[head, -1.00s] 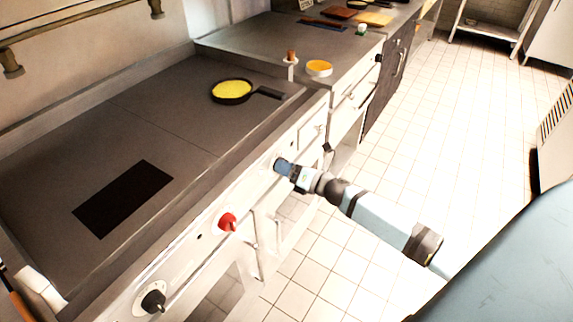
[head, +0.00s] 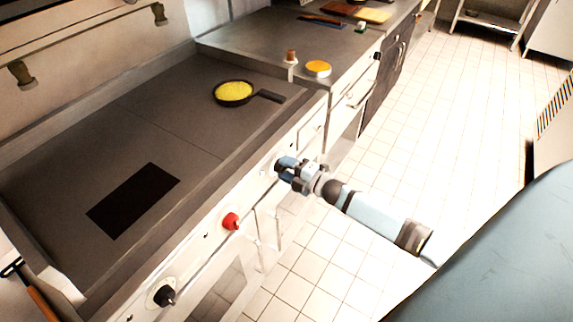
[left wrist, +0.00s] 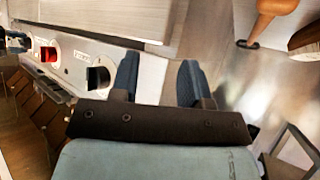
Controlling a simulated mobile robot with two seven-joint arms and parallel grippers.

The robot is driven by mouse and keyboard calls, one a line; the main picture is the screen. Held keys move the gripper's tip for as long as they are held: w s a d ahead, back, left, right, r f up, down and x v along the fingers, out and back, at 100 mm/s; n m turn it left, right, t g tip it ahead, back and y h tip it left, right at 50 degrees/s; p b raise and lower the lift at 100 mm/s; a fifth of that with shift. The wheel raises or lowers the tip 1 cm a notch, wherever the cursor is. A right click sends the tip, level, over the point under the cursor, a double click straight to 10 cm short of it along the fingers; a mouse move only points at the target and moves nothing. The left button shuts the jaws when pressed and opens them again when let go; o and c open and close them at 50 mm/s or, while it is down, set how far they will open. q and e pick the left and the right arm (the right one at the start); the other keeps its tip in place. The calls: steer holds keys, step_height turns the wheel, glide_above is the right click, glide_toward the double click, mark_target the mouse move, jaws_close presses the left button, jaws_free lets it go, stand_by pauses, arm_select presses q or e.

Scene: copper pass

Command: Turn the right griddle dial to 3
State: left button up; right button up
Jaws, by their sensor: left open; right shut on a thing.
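The griddle (head: 150,130) has a row of controls on its white front panel. My right gripper (head: 284,166) is shut at the right dial, which is mostly hidden behind the fingers; its pointer and number cannot be read. A red knob (head: 231,221) sits in the middle of the panel and a black left dial (head: 165,295) at the near end. In the left wrist view, my left gripper (left wrist: 158,72) is open and empty, with the black left dial (left wrist: 97,76) beside its left finger and the red knob (left wrist: 48,55) further left.
A black pan (head: 233,94) with yellow food stands on the griddle, its handle pointing right. A round container with an orange top (head: 317,68) sits on the counter beyond. An orange handle (head: 45,303) lies at the lower left. The tiled floor (head: 440,130) at right is clear.

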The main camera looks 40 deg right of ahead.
steer(key=m+p, duration=0.1)
steer(key=m, duration=0.2)
steer(key=shift+r+m+p, duration=0.15)
steer(key=shift+m+p, duration=0.25)
steer(key=m+p, duration=0.1)
steer(key=m, duration=0.2)
steer(key=shift+m+p, duration=0.65)
steer(key=shift+m, duration=0.95)
steer(key=o, duration=0.9)
steer(key=shift+o, duration=0.2)
steer(key=shift+s, duration=0.1)
